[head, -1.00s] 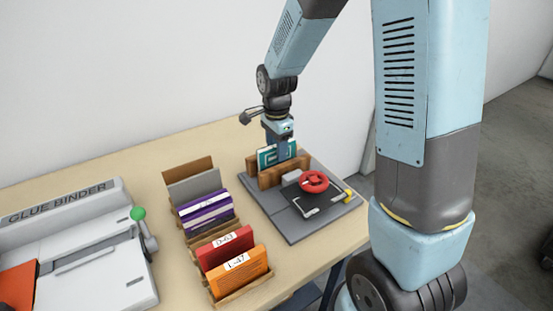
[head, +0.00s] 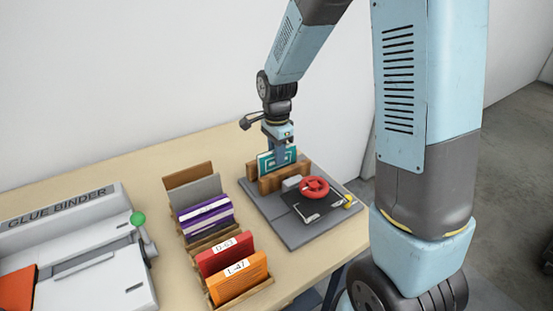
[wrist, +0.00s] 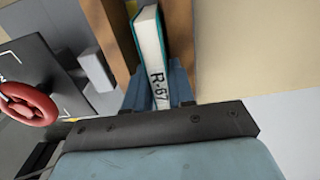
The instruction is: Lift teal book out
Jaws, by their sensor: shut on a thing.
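The teal book (head: 266,163) stands upright between the wooden boards (head: 284,179) of the press at the back of the table. In the wrist view the book (wrist: 152,50) shows its pale edge marked R-67, between two brown boards (wrist: 178,50). My gripper (head: 279,153) comes down from above and is shut on the book, one blue finger on each side of it. In the wrist view the fingers (wrist: 157,88) hug the book near its marked end. The book's lower part is hidden by the front board.
A red handwheel (head: 314,188) and a grey block sit on the press's grey base (head: 298,236), right of the boards. A wooden rack with orange (head: 238,277), red (head: 224,254) and purple (head: 206,214) books stands left. The glue binder (head: 80,250) is at far left.

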